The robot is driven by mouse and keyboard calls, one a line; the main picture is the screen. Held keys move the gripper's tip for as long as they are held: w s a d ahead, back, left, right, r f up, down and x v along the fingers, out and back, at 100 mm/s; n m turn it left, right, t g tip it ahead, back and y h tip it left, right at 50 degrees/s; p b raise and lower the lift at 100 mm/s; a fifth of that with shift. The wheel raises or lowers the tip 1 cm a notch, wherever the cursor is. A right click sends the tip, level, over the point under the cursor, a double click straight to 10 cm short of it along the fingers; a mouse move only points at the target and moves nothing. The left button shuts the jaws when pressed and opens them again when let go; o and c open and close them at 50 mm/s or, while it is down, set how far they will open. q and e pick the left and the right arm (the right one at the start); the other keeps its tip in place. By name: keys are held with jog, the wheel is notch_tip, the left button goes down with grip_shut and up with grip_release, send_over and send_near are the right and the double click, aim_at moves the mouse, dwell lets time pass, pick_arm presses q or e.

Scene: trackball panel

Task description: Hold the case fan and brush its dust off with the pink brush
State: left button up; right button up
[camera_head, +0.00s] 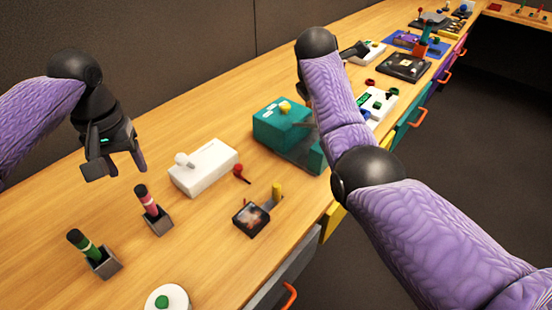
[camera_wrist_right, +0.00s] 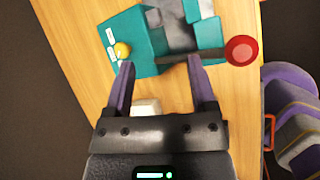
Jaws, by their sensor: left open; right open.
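The pink brush (camera_head: 147,199) stands in a small grey holder (camera_head: 158,222) at the left of the bench. A small dark square block (camera_head: 251,218), which looks like the case fan, lies on the wood beside a yellow peg (camera_head: 277,190). Dust on it is too small to tell. My left gripper (camera_head: 119,168) is open and empty, above and behind the pink brush. My right gripper is mostly hidden behind its own arm in the head view. In the right wrist view my right gripper (camera_wrist_right: 160,64) is open and empty over the teal machine (camera_wrist_right: 152,68).
A green brush (camera_head: 82,243) stands in another holder. A white box with a knob (camera_head: 203,168) and the teal machine (camera_head: 275,128) stand along the back. A white disc with a green button (camera_head: 167,298) is at the front. Drawers with handles (camera_head: 290,295) line the bench edge.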

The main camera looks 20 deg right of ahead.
aim_at(276, 186)
jog(key=s+a+f+n+g+y, duration=0.1)
jog(key=s+a+f+g, duration=0.1)
jog(key=a+f, duration=0.1)
jog(key=s+a+f+n+g+y, duration=0.1)
jog(key=s+a+f, duration=0.2)
jog(key=a, duration=0.1)
jog(key=s+a+f+n+g+y, duration=0.1)
jog(key=s+a+f+g+y, duration=0.1)
jog(key=s+a, duration=0.1)
jog(key=shift+a+f+g, duration=0.3)
jog(key=shift+a+f, duration=0.1)
jog(key=shift+a, duration=0.45)
notch_tip(276, 186, down, 8)
jog(key=shift+s+r, duration=0.15)
jog(key=shift+r, duration=0.05)
jog(key=shift+f, duration=1)
grip_shut()
